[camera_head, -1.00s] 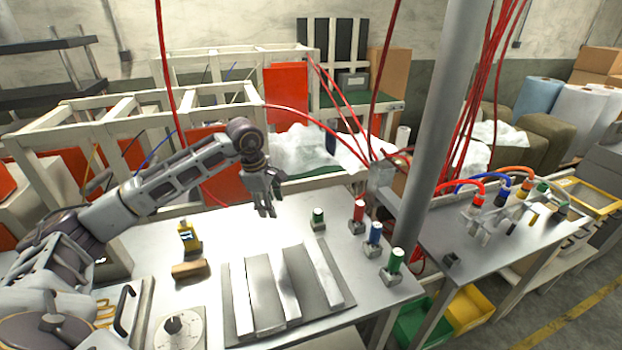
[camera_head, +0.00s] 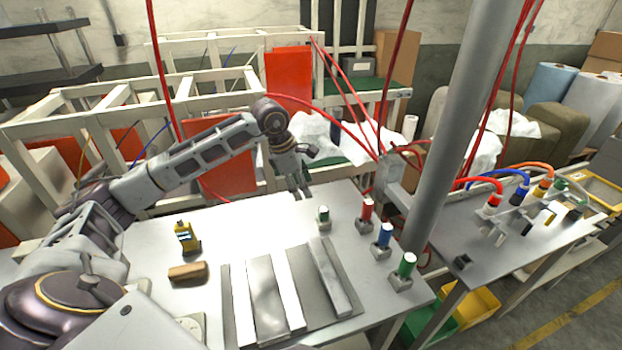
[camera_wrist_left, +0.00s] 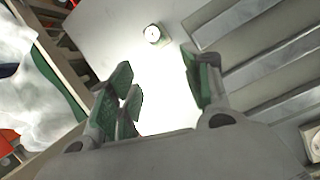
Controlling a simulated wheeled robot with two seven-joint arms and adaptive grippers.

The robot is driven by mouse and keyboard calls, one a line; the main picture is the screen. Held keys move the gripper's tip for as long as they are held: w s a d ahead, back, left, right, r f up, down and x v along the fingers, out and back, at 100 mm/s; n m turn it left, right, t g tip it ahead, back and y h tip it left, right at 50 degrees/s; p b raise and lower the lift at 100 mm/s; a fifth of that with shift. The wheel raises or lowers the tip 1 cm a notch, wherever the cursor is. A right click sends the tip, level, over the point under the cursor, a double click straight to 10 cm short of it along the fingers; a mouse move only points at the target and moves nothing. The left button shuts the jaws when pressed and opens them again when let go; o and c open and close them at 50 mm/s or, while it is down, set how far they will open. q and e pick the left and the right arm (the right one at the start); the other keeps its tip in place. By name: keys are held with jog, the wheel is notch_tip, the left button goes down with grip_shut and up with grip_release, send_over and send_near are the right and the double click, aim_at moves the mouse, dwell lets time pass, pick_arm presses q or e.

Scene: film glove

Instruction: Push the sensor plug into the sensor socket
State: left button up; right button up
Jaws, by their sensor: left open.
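Which socket is the sensor socket I cannot tell; a small dark block (camera_head: 462,262) sits on the right-hand table. My right gripper is not in view.
Red (camera_head: 367,209), blue (camera_head: 385,235) and green (camera_head: 407,264) plugs stand along the table's right side. A grey pole (camera_head: 449,130) rises between the tables. A slatted metal plate (camera_head: 232,300), a yellow device (camera_head: 184,236) and a brown block (camera_head: 187,272) lie nearer me.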

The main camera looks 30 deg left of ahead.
pick_arm(q)
jog(key=n, duration=0.2)
jog(key=w+d+n, duration=0.1)
jog(key=shift+d+r+n+h, duration=0.1)
jog(key=shift+r+n+h, duration=0.15)
jog(key=shift+n+h, duration=0.05)
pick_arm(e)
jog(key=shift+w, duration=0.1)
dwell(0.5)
pick_arm(q)
jog(key=shift+w, duration=0.1)
